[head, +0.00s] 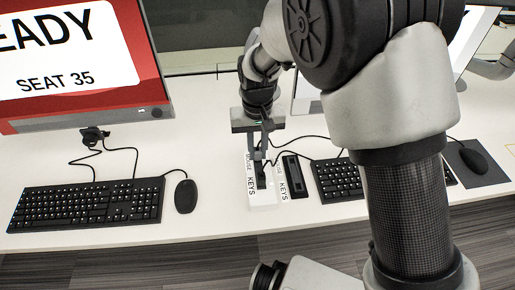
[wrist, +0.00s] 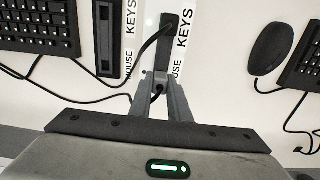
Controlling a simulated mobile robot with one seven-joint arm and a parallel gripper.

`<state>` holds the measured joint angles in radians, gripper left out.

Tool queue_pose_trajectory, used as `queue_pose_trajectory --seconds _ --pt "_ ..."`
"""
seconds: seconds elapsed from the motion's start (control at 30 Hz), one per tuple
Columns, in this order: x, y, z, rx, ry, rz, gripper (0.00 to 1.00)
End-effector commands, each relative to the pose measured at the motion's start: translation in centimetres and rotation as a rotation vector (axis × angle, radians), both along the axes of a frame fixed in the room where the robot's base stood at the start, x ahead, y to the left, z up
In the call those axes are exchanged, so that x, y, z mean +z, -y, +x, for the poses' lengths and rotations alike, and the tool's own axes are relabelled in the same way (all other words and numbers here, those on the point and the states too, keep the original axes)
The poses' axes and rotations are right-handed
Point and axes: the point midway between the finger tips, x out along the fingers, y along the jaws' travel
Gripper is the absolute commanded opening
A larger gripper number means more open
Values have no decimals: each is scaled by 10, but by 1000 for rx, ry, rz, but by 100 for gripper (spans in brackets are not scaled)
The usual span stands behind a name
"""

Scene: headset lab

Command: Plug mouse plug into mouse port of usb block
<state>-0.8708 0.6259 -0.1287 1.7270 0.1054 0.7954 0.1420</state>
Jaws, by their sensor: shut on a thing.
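My gripper (head: 257,160) points down over the far, MOUSE-labelled end of a slim dark USB block (head: 268,163). In the wrist view its fingers (wrist: 160,78) are shut on a small dark plug (wrist: 158,89) with a black cable. The fingers hide most of this plug and the port beneath, so I cannot tell whether it is seated. At the KEYS end of the same block, another black plug (wrist: 171,27) stands in the block, its cable curving to the left. White labels reading MOUSE and KEYS (head: 251,178) lie beside the block.
A second dark block (head: 294,176) with its own labels lies close to the right. Keyboards (head: 88,204) (head: 337,179) and mice (head: 186,196) (head: 473,160) lie either side. Loose cables (wrist: 75,92) cross the white table (head: 215,222). Monitors (head: 75,60) stand behind.

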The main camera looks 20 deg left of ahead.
Motion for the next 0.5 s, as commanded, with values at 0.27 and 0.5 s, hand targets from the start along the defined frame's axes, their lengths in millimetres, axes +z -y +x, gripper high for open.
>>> queue_pose_trajectory --seconds 0.27,0.5 --pt "-8 0 0 0 0 0 0" --pt "-7 0 0 0 1 1 38"
